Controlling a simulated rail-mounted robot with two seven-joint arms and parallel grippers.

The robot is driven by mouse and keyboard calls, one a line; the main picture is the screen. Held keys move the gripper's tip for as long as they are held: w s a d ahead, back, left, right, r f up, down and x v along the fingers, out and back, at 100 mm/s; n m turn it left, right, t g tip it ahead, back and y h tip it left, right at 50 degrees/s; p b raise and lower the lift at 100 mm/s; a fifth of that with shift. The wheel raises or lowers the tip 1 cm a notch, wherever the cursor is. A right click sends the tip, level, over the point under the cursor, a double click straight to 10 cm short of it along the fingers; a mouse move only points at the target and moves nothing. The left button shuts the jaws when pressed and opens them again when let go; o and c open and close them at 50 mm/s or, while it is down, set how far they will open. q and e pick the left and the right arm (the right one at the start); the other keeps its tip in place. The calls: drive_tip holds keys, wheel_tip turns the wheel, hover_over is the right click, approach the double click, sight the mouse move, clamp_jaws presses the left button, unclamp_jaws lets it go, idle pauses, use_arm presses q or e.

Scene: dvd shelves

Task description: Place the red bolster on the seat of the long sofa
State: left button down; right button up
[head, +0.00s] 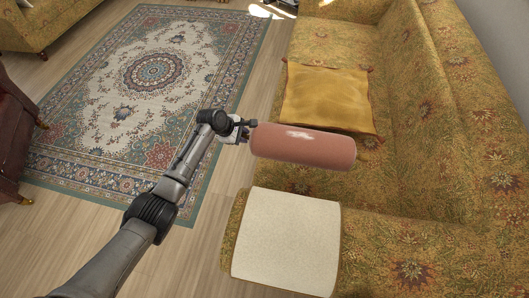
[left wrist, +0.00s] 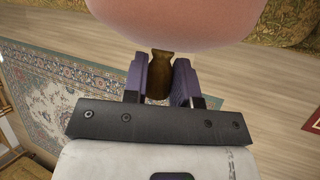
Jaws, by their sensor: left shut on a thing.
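The red bolster (head: 304,147) is a faded red cylinder with a pale patch on top. In the head view it lies level across the near part of the long sofa's seat (head: 283,176), between a yellow cushion and the near armrest. My left gripper (head: 246,130) is shut on the bolster's left end, from the rug side. In the left wrist view the bolster (left wrist: 180,20) fills the top, just beyond the purple-grey fingers (left wrist: 160,78). A brown piece shows between the fingers. I cannot tell whether the bolster touches the seat. My right gripper is not in view.
The yellow cushion (head: 326,98) lies on the seat just beyond the bolster. A white cover (head: 287,240) drapes the near armrest. The patterned rug (head: 150,80) lies on the wood floor (head: 205,250). A dark red armchair (head: 15,130) stands at the left edge.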

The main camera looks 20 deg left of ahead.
use_arm(q)
drive_tip(key=shift+s+d+f+b, duration=0.55)
drive_tip(key=shift+s+d+f, duration=0.7)
drive_tip(key=shift+f, duration=0.45)
drive_tip(key=shift+s+d+f+b, duration=0.55)
drive_tip(key=shift+s+d+f, duration=0.4)
drive_tip(key=shift+s+f, duration=0.7)
drive_tip(key=shift+s+d+f+b, duration=0.55)
drive_tip(key=shift+s+d+f, duration=0.6)
drive_tip(key=shift+f, duration=0.65)
drive_tip(key=c, duration=0.9)
unclamp_jaws()
drive_tip(key=shift+a+r, duration=0.1)
drive_tip(key=shift+s+a+r+p, duration=0.1)
drive_tip(key=shift+s+r+p, duration=0.05)
drive_tip(key=shift+r+p, duration=0.25)
drive_tip(key=p+v, duration=0.4)
drive_tip(key=v, duration=0.7)
